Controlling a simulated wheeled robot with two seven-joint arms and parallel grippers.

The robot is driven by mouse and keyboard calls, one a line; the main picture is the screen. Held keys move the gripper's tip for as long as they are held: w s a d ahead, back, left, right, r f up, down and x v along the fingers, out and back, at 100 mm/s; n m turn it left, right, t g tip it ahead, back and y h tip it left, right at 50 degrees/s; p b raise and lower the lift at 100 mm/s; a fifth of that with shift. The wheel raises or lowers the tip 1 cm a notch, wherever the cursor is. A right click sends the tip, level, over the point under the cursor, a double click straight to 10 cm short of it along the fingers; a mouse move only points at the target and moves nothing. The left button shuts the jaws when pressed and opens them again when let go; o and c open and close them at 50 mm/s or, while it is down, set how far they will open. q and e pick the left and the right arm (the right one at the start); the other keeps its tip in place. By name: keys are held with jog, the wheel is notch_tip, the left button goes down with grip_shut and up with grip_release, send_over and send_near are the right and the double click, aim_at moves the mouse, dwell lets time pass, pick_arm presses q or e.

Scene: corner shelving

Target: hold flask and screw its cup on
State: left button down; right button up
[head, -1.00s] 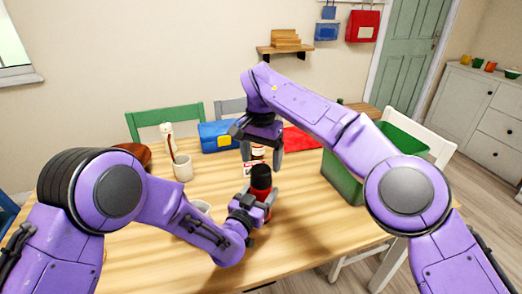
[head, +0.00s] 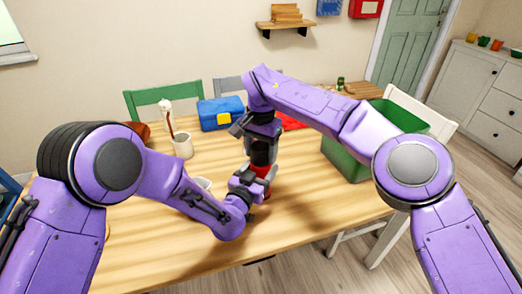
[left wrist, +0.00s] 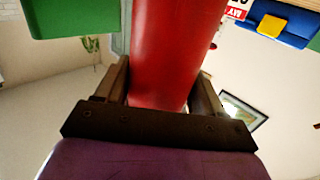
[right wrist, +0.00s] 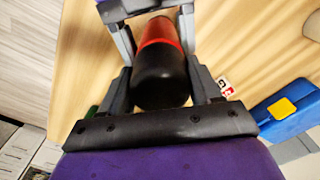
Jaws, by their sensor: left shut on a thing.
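The red flask (head: 262,171) stands upright over the table, its black cup (right wrist: 160,82) sitting on its top end. My left gripper (head: 257,183) is shut on the red body from the side. In the left wrist view the flask (left wrist: 172,55) lies between its two fingers. My right gripper (head: 262,150) points down over the flask's top. In the right wrist view its open fingers (right wrist: 162,88) stand on either side of the black cup, with small gaps. The head view mostly hides the cup behind the right gripper. How far the cup is screwed on cannot be seen.
A green bin (head: 347,157) is close on the right, beneath my right arm. The table's front (head: 215,250) is clear.

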jog(key=m, duration=1.5)
jog(key=shift+m, duration=0.4)
jog(key=m, duration=0.5)
jog(key=shift+m, duration=0.4)
jog(key=m, duration=0.6)
jog(key=shift+f, duration=0.1)
jog(key=m, duration=0.6)
jog(key=shift+m, duration=0.4)
jog(key=m, duration=2)
jog(key=o, duration=1.2)
